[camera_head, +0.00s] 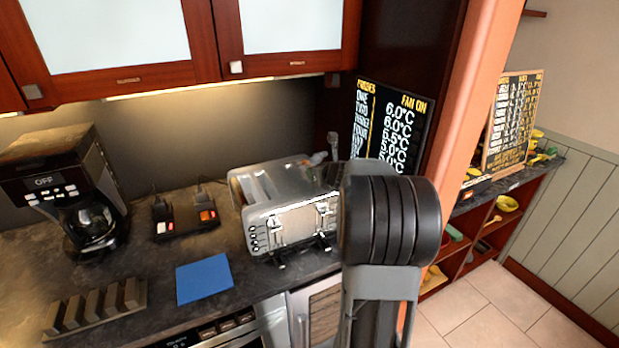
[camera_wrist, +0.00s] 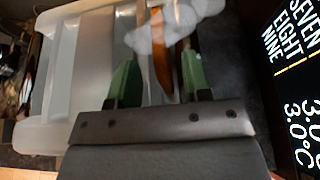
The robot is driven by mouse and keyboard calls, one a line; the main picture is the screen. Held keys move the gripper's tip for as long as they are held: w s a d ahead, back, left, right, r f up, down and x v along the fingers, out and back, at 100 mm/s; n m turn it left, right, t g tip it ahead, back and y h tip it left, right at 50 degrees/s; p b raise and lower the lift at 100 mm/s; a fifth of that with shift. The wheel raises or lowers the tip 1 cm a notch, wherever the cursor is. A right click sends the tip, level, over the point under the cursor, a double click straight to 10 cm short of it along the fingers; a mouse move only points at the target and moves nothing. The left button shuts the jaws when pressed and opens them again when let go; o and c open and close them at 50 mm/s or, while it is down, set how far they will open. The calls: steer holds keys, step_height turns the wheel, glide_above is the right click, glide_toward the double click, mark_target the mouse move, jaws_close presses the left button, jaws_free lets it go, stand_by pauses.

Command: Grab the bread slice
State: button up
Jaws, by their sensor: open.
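A thin brown-orange edge, which looks like the bread slice (camera_wrist: 162,62), stands upright between the two green fingertips of my gripper (camera_wrist: 157,78) in the wrist view. The fingers are apart, with a gap on both sides of the slice. Pale puffs like steam cover part of its upper end. The silver toaster (camera_head: 262,222) stands on the counter in the head view, and its pale body (camera_wrist: 58,85) fills the left of the wrist view. In the head view my arm covers the toaster's right end and hides the slice and fingertips.
A chalkboard menu (camera_head: 392,125) stands close behind the toaster. A coffee maker (camera_head: 70,180), a power strip (camera_head: 185,222), a blue sheet (camera_head: 204,278) and a dark slotted rack (camera_head: 95,308) are on the counter (camera_head: 150,275). Cabinets (camera_head: 110,40) hang above.

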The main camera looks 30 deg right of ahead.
steer(key=shift+w+d+f, duration=0.1)
steer(key=shift+w+f, duration=0.1)
steer(key=shift+w, duration=0.35)
steer(key=shift+c, duration=0.2)
jaws_close()
